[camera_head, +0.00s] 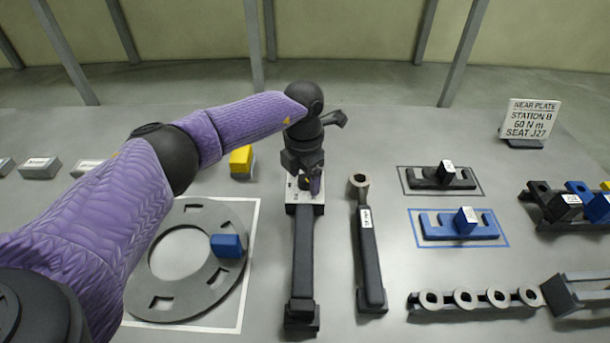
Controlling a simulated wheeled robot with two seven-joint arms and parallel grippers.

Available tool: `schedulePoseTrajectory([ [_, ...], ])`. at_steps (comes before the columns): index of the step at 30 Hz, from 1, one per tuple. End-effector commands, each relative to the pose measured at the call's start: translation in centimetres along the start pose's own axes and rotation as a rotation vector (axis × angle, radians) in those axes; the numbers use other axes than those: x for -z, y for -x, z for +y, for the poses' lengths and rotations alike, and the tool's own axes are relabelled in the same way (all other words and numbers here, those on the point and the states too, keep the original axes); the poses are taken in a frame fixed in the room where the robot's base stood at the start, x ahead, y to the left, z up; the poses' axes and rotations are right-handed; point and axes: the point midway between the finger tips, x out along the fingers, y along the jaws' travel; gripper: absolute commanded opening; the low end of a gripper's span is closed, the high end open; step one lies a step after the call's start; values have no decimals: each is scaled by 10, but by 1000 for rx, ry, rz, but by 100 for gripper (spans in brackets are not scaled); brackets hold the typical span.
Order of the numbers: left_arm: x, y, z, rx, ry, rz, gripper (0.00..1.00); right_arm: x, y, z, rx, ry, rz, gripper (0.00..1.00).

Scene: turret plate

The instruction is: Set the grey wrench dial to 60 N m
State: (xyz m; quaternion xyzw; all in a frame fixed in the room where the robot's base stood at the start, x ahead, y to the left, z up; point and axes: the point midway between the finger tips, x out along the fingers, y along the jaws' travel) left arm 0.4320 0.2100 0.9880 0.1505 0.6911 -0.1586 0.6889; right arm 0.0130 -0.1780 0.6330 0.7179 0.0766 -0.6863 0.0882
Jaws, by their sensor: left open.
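My left gripper (305,180) points down over the head end of a long dark tool, at the light scale plate (293,198) with small marks. The gripper is open, and it hides most of the dial, so the dial's setting cannot be read. A dark bar (303,255) runs from the plate toward the front, ending in a block. Beside it on the right lies a ring-headed wrench (369,255) with a dark handle and a small white label. A sign (531,120) reads "NEAR PLATE, STATION B, 60 N m, SEAT J27". My right gripper is not in view.
A grey ring plate (172,302) with slots, holding a blue block (228,245), lies on the left. A yellow block (241,161) stands behind it. Black (428,182) and blue (455,232) slotted holders, a washer rack (475,302) and another rack (545,212) fill the right.

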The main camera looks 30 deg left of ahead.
Motion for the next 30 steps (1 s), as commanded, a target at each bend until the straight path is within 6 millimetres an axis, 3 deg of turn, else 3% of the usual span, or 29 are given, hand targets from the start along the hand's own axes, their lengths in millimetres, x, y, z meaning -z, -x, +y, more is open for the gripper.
schedulePoseTrajectory([
  [5,0,0,0,0,0,0,79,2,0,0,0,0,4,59],
  [16,0,1,0,1,0,-1,0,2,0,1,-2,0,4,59],
  [30,0,0,0,1,-90,-1,0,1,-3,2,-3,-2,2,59],
])
